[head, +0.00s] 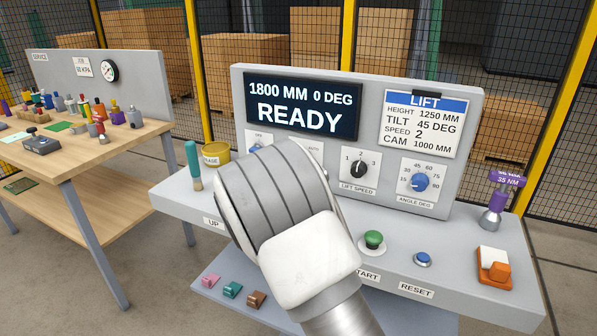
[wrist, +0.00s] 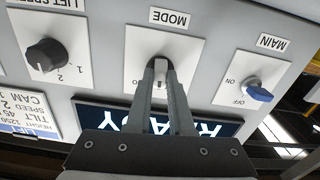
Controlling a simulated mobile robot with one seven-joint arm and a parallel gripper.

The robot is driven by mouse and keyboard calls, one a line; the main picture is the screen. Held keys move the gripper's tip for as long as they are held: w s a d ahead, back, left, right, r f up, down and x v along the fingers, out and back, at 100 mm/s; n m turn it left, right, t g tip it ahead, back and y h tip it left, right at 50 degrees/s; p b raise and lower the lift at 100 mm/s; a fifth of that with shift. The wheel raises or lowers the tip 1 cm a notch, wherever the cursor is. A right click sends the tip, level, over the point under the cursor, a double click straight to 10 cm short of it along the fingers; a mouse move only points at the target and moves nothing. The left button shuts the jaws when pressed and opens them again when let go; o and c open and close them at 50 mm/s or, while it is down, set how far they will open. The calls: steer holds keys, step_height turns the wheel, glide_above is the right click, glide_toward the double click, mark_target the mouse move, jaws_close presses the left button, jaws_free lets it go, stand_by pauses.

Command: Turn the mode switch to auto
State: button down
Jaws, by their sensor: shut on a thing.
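The mode switch (wrist: 161,68) shows in the wrist view as a pale knob on a white plate, under the MODE label, upside down in this view. My gripper (wrist: 161,70) has its two fingers on either side of the knob and is shut on it. The fingers cover part of the plate, so the knob's exact pointing and most of its position marks are hidden. In the head view my arm hides the knob and the gripper; only a right-hand strip of the mode plate (head: 315,152) with small lettering shows.
Beside it are the blue main switch (wrist: 258,93) and black lift speed knob (wrist: 46,55). The blue angle knob (head: 420,182) is farther right. The display (head: 303,107) reads READY. Green (head: 374,239) and blue (head: 423,258) buttons and a torque tool (head: 494,205) stand on the ledge.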

steer(key=m+b, duration=0.7)
steer(key=m, duration=0.3)
steer(key=shift+b, duration=0.4)
steer(key=c, duration=0.8)
jaws_free()
steer(key=p+v, duration=0.2)
steer(key=v, duration=1.5)
steer(key=shift+s, duration=0.2)
